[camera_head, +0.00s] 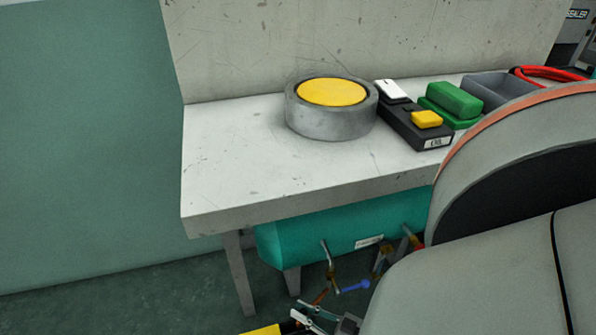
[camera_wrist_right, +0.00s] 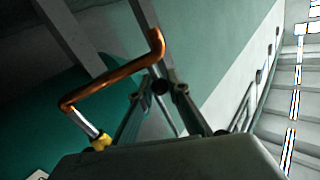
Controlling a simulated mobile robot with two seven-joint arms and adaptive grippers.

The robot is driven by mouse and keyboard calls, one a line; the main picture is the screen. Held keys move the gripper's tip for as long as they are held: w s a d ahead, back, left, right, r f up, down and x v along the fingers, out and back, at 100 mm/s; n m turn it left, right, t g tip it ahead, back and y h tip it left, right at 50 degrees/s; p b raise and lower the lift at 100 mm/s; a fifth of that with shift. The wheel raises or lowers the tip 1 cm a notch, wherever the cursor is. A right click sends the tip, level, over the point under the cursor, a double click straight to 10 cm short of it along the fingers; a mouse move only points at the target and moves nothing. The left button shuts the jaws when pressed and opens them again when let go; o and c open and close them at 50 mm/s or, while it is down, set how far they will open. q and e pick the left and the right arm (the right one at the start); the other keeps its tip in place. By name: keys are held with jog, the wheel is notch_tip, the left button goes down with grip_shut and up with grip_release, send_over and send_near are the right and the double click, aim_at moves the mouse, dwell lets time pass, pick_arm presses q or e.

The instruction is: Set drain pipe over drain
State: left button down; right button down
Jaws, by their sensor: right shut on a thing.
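A bent copper drain pipe (camera_wrist_right: 112,82) crosses the right wrist view, with a silvery length and a yellow piece at its lower left end. My right gripper (camera_wrist_right: 160,84) is shut on the pipe near its upper right end. In the head view the right gripper (camera_head: 309,317) shows small at the bottom edge, low under the bench, with a short coppery piece (camera_head: 321,296) of the pipe just above it. The teal tank (camera_head: 330,238) is behind them, with valves and fittings along its front. I cannot make out the drain. My left gripper is not in view.
The white bench (camera_head: 240,165) stands above the tank. On it are a grey drum with a yellow top (camera_head: 332,120), a black OIL box (camera_head: 415,128), green blocks (camera_head: 450,103) and a grey bin (camera_head: 497,90). A blue-handled fitting (camera_head: 354,286) hangs below the tank.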

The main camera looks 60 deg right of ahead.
jog(key=shift+s+a+n+y, duration=0.1)
jog(key=shift+s+n+y, duration=0.25)
jog(key=shift+y, duration=0.15)
jog(key=c, duration=1.9)
grip_release()
jog(key=s, duration=1.2)
